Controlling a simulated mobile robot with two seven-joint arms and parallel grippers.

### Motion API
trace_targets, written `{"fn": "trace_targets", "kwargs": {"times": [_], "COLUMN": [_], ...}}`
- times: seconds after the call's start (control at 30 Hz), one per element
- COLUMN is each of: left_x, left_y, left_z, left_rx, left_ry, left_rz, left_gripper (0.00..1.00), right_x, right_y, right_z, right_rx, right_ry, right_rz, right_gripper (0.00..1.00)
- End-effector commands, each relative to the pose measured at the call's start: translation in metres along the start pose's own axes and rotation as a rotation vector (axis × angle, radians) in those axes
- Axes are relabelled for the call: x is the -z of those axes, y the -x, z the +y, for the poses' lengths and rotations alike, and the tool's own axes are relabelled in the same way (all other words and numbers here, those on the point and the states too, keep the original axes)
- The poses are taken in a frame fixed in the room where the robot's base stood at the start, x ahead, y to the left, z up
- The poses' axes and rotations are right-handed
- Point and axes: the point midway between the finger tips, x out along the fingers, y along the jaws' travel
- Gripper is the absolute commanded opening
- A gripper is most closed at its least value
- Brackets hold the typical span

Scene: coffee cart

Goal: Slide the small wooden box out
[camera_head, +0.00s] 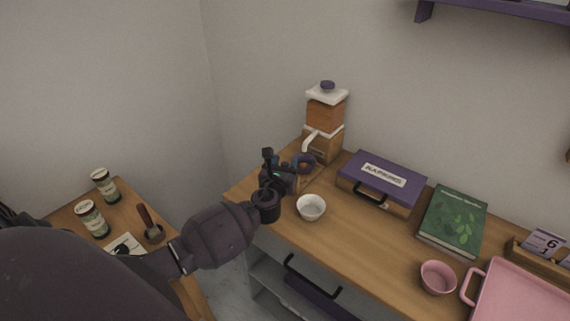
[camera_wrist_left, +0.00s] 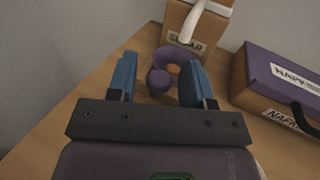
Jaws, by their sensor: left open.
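A wooden box labelled SUGAR (camera_wrist_left: 195,32) has a white curved handle and stands beyond my left gripper. In the head view this wooden box (camera_head: 326,147) is the lower part of a tall wooden stack with a white lid and purple knob. My left gripper (camera_head: 292,170) is at the counter's left end, in front of the box. In the left wrist view its blue fingers (camera_wrist_left: 160,68) are spread, with a small purple ring-shaped thing (camera_wrist_left: 160,84) in the space between them. I cannot tell whether they touch it. My right gripper is out of view.
A white bowl (camera_head: 311,208) sits close to my left gripper. A purple-topped napkin box (camera_head: 383,178), a green book (camera_head: 454,221), a pink bowl (camera_head: 438,278) and a pink tray (camera_head: 520,292) stand to the right. A lower side table (camera_head: 172,225) holds jars.

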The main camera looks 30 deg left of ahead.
Motion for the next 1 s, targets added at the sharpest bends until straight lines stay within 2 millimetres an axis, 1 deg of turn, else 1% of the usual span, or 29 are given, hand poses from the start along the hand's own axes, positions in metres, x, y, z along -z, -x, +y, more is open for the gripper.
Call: {"fn": "trace_targets", "kwargs": {"times": [0.1, 0.33, 0.37, 0.63, 0.67, 0.87, 1.0], "left_x": [0.000, 0.000, 0.000, 0.000, 0.000, 0.000, -0.001], "left_y": [-0.003, -0.004, -0.004, -0.003, -0.003, -0.002, 0.007], "left_z": [0.000, 0.000, 0.000, 0.000, 0.000, 0.001, 0.005], "left_rx": [0.000, 0.000, 0.000, 0.000, 0.000, 0.000, -0.001], "left_ry": [0.000, 0.000, 0.000, 0.000, 0.000, 0.000, -0.002], "left_rz": [0.000, 0.000, 0.000, 0.000, 0.000, 0.001, 0.002], "left_gripper": [0.46, 0.46, 0.43, 0.02, 0.00, 0.00, 0.00], "right_x": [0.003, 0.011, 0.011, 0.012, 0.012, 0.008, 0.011], "right_y": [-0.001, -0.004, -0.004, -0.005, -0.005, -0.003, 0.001], "right_z": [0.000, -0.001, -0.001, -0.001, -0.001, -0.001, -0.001], "right_rx": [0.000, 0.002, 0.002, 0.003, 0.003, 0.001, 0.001], "right_ry": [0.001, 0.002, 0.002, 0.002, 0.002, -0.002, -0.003], "right_rz": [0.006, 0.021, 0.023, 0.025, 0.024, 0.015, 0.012], "right_gripper": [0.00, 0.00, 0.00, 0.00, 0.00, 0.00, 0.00]}}
